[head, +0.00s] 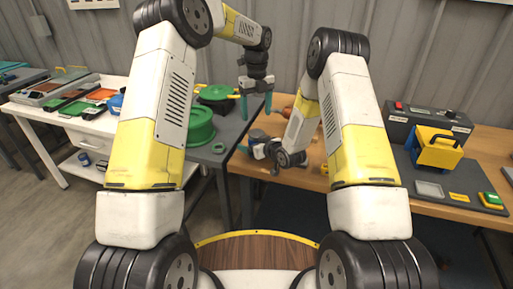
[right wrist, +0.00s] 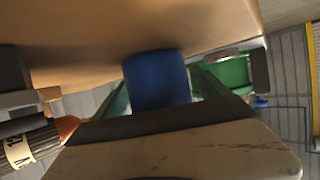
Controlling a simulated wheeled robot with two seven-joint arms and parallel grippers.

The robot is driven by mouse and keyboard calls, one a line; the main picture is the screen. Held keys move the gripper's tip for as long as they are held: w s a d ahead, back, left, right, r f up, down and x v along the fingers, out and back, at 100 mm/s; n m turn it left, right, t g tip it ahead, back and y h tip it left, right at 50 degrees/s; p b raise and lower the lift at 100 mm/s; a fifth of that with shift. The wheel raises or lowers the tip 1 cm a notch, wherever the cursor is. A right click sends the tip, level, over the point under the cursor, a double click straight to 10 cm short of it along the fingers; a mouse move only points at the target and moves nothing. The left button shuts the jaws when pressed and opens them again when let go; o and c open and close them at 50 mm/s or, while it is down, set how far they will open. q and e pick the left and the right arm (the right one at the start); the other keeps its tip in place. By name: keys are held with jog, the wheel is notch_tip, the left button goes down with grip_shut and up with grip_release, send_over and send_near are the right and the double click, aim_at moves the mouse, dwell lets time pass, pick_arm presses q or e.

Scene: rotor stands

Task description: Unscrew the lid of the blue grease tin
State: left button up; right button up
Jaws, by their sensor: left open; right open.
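The blue grease tin (right wrist: 155,80) shows in the right wrist view as a plain blue cylinder against the wooden table. It stands between the two green fingers of my right gripper (right wrist: 160,95), which is open around it; I cannot tell whether either finger touches it. Its lid cannot be made out. In the head view my right gripper (head: 256,147) is low at the left end of the wooden table, small and partly hidden by its wrist. My left gripper (head: 256,112) is open and empty, pointing down above the right gripper, with its teal fingers apart.
Green spools (head: 200,127) stand on the dark table to the left. A white bench (head: 55,118) with trays is farther left. An orange-tipped bottle (right wrist: 25,145) lies near the right gripper.

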aim_at(257, 133)
jog(key=shift+w, duration=0.1)
grip_shut()
dwell(0.4)
pick_arm(q)
jog(key=shift+f, duration=4)
jog(key=shift+c, duration=0.2)
jog(key=c, duration=1.4)
jog(key=n, duration=0.6)
jog(key=shift+n, duration=0.4)
